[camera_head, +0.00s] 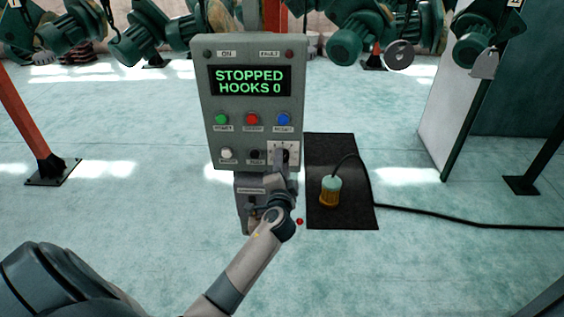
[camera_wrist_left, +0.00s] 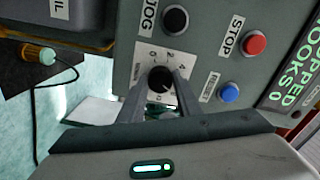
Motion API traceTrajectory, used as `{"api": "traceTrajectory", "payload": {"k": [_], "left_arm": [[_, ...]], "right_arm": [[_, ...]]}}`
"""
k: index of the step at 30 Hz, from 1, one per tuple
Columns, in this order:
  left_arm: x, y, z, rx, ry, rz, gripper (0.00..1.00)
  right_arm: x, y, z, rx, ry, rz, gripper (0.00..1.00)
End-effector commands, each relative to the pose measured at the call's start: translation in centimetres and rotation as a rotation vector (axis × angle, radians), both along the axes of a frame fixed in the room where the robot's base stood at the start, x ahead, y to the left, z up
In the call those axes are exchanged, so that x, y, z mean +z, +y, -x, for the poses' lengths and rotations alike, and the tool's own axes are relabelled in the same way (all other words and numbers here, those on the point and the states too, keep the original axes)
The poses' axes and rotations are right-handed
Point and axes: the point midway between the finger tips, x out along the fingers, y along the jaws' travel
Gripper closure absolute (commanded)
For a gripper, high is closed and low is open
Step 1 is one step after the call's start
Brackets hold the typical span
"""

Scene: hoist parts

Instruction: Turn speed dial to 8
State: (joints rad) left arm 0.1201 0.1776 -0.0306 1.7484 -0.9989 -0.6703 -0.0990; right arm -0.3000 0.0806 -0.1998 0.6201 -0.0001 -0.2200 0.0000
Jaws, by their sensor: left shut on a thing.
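The speed dial is a black knob (camera_wrist_left: 160,79) on a white plate (camera_wrist_left: 149,58) with numbers around it. My left gripper (camera_wrist_left: 160,88) has a finger on each side of the knob and is shut on it. In the head view my left gripper (camera_head: 285,163) covers most of the dial at the lower right of the grey control panel (camera_head: 211,105). The numbers 0, 2 and 4 show in the wrist view; the knob's pointer cannot be made out. The panel display (camera_head: 249,81) reads "STOPPED HOOKS 0". My right gripper is not in view.
Green (camera_head: 222,119), red (camera_head: 252,119) and blue (camera_head: 283,119) buttons sit above the dial, with white (camera_head: 226,154) and black (camera_head: 255,154) ones to its left. A yellow-and-teal pendant (camera_head: 330,191) with a black cable stands on a dark mat (camera_head: 341,216). Green hoists hang behind.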

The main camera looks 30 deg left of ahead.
Motion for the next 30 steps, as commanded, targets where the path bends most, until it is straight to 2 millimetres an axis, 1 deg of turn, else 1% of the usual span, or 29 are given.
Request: {"api": "traceTrajectory", "payload": {"k": [3,10,26,27,28,30], "left_arm": [[-0.02,-0.01,0.02,0.0,0.043,-0.068,0.91],[-0.05,-0.02,0.01,-0.001,0.094,-0.15,0.91],[-0.09,-0.05,0.01,-0.001,0.108,-0.173,0.91],[-0.09,-0.05,0.01,-0.001,0.108,-0.173,0.59],[-0.09,-0.05,0.01,-0.001,0.108,-0.173,0.52],[-0.07,-0.04,0.01,-0.001,0.108,-0.173,0.5]], "right_arm": [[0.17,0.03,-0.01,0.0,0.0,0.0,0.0],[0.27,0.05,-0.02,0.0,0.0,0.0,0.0],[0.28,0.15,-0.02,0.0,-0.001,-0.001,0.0],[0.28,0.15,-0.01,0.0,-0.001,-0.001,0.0],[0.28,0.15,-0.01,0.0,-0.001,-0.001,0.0],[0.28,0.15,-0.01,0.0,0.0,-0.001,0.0]]}}
